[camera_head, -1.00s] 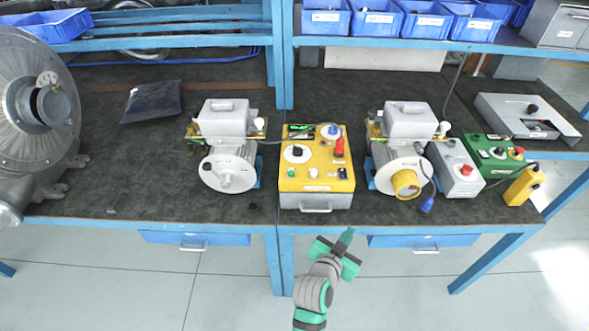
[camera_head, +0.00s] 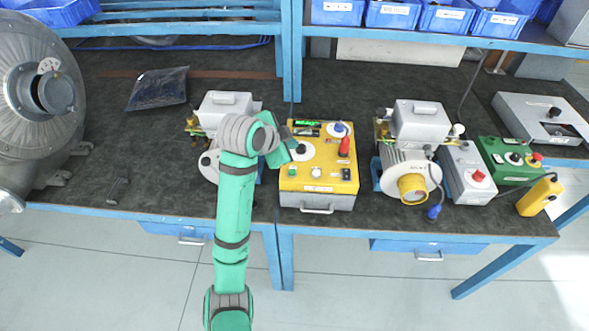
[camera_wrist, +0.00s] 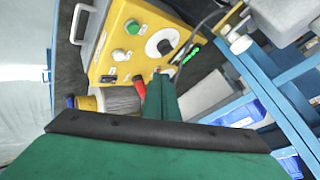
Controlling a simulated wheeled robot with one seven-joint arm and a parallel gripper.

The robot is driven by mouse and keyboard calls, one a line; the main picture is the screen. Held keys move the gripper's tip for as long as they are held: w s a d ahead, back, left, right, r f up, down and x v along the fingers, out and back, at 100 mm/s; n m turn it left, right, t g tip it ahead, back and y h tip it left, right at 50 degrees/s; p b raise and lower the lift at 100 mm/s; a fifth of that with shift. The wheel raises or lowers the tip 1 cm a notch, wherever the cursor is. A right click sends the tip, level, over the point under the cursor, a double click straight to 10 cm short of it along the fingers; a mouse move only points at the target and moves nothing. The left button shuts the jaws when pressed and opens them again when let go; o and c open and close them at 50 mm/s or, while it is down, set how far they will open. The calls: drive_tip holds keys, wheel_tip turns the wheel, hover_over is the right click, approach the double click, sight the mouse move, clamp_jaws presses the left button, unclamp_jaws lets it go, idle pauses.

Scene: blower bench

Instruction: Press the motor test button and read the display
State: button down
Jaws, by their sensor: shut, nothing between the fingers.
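The yellow-topped test box (camera_head: 322,183) stands on the bench. Its display (camera_head: 306,125) is lit green at the back left of the panel; the characters are too small to read. A green button (camera_head: 292,170) and a white button (camera_head: 316,172) sit along the front; I cannot tell which is the motor test button. In the wrist view, the green button (camera_wrist: 133,27) and white button (camera_wrist: 118,55) show clear of the fingers (camera_wrist: 161,100).
Motor units flank the box, the right one (camera_head: 418,130) with a yellow cap. A shelf with blue bins (camera_head: 390,15) overhangs the back. The bench front left is mostly clear.

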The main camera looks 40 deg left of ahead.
drive_tip(key=shift+s+a+r, duration=0.1)
drive_tip(key=shift+a, duration=0.05)
hover_over(290, 174)
wheel_tip(290, 174, down, 7)
drive_tip(key=shift+s+f, duration=0.1)
drive_tip(key=shift+f, duration=0.8)
idle(1.2)
idle(0.5)
